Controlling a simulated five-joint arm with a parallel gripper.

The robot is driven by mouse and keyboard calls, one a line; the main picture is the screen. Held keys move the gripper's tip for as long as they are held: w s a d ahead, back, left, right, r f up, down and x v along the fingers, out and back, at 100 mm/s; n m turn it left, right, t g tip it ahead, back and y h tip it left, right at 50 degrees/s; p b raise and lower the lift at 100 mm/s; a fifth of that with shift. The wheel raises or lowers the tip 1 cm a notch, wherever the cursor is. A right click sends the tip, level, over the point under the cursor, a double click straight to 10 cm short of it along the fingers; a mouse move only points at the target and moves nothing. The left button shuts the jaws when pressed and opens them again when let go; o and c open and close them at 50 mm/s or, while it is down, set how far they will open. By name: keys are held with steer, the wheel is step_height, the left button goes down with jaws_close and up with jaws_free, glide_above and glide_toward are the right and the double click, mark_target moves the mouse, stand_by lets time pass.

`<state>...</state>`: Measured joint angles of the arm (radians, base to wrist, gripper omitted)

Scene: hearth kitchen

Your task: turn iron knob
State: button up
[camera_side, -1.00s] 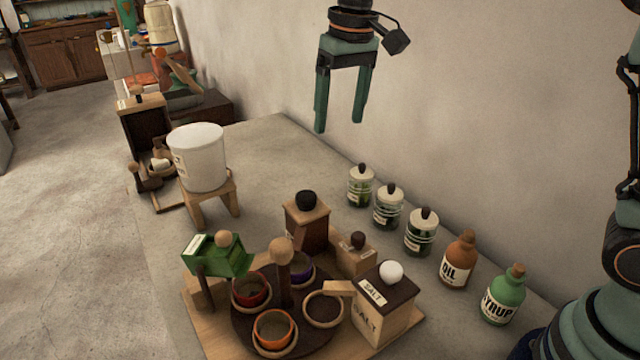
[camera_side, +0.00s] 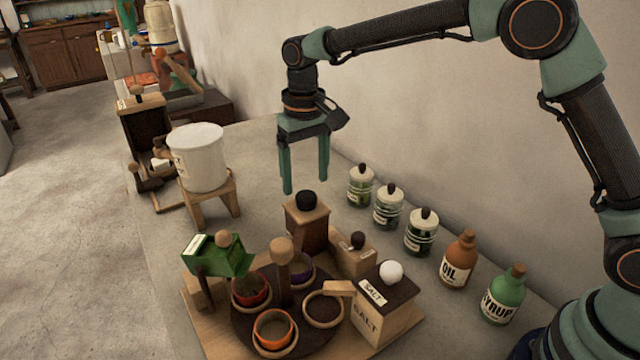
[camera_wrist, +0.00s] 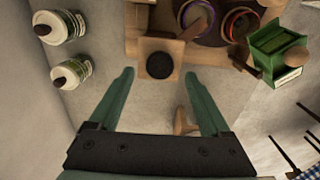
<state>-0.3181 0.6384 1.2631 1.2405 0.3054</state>
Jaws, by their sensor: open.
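The iron knob (camera_side: 306,200) is a round black knob on top of a wooden box (camera_side: 307,228) at the back of the wooden board. In the wrist view the iron knob (camera_wrist: 160,65) lies just past the fingertips, roughly midway between them. My gripper (camera_side: 305,190) points down with its green fingers apart and empty, just above and behind the knob in the side view. The wrist view also shows my gripper (camera_wrist: 160,72) open. I cannot tell whether any fingertip touches the knob; they look apart from it.
A dark turntable with several bowls, a green box (camera_side: 216,254) and a salt box (camera_side: 385,305) stand in front. Several jars (camera_side: 388,207) and two bottles (camera_side: 459,259) line the wall side. A white bucket (camera_side: 198,157) on a stool is at left.

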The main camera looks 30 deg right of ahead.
mark_target(306, 195)
steer(key=shift+f, duration=1.7)
jaws_close()
steer(key=shift+m, duration=0.3)
